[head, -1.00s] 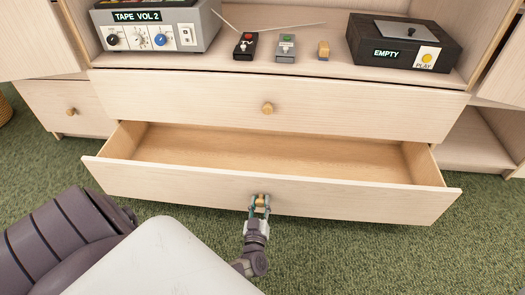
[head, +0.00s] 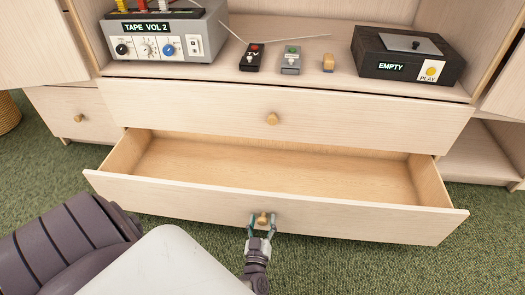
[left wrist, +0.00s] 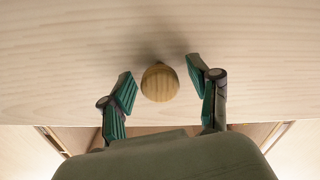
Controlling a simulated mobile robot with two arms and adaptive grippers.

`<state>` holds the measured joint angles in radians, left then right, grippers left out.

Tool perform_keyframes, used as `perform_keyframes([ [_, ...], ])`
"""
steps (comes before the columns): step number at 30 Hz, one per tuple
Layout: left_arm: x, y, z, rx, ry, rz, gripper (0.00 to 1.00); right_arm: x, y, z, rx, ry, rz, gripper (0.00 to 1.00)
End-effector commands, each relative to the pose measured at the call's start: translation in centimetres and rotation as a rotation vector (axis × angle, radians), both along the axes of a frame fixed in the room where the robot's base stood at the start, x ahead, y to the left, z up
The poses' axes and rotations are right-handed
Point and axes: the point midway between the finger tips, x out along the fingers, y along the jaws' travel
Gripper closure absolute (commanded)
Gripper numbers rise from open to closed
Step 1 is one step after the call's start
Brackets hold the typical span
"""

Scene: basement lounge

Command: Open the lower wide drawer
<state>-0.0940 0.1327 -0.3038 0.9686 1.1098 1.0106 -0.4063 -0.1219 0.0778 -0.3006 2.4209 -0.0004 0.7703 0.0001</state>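The lower wide drawer (head: 330,213) is pulled well out of the cabinet in the head view, and its bare wooden inside (head: 280,165) shows empty. Its round wooden knob (head: 262,219) is at the middle of the front. My left gripper (head: 262,217) is at this knob. In the left wrist view, the green-padded fingers of the gripper (left wrist: 160,88) stand apart on either side of the knob (left wrist: 160,82), with a gap on both sides. The gripper is open and holds nothing. My right gripper is not in view.
The upper wide drawer (head: 200,108) is shut above. On the shelf stand a tape unit (head: 160,40), two small switch boxes, a small wooden block (head: 328,62) and a dark box (head: 405,55) marked EMPTY. Green carpet (head: 400,270) lies clear in front of the open drawer.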

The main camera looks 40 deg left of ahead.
Motion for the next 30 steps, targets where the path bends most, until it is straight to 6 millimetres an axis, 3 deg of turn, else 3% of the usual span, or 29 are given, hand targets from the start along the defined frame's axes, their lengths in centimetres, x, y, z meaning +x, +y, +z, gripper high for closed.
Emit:
perform_keyframes([
  [11,0.0,0.0,1.2,-0.004,-0.002,0.002,0.39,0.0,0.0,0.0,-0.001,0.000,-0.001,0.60],
  [24,-0.1,0.0,7.9,-0.002,-0.002,0.001,0.39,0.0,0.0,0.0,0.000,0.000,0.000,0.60],
  [30,0.0,0.0,9.7,-0.001,0.000,0.001,0.39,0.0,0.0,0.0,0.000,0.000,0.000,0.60],
])
